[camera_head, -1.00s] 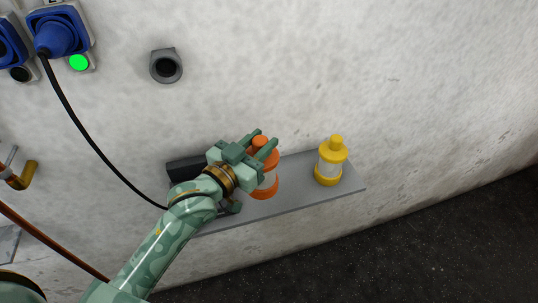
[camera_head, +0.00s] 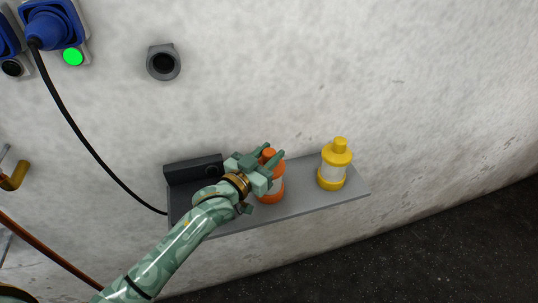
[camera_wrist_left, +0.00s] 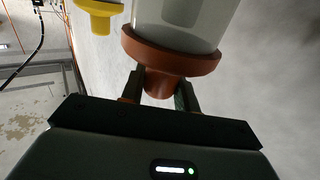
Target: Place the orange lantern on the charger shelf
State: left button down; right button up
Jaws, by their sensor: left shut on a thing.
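The orange lantern (camera_head: 271,192), with a pale middle band, is upright over the middle of a long grey wall shelf (camera_head: 305,204). My left gripper (camera_head: 270,155) is shut on its top knob, reaching from the left and hiding part of it. In the left wrist view the lantern (camera_wrist_left: 172,50) shows large, its knob between the two fingers (camera_wrist_left: 160,88). I cannot tell whether its base touches the shelf. A black box (camera_head: 190,170) sits at the shelf's left end; I cannot tell if it is the charger. My right gripper is not in view.
A yellow lantern (camera_head: 333,175) stands to the right on the shelf, with a gap between the lanterns. A black cable (camera_head: 80,140) hangs from a blue plug (camera_head: 47,30) on the wall to the shelf's left end. A grey ring fitting (camera_head: 163,62) juts from the wall.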

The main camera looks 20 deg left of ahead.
pick_arm(q)
jog(key=c, duration=1)
grip_release()
jog(key=shift+f, duration=0.1)
jog(key=shift+c, duration=0.2)
jog(key=shift+r, duration=0.25)
jog(key=v, duration=1.2)
jog(key=shift+p, duration=0.45)
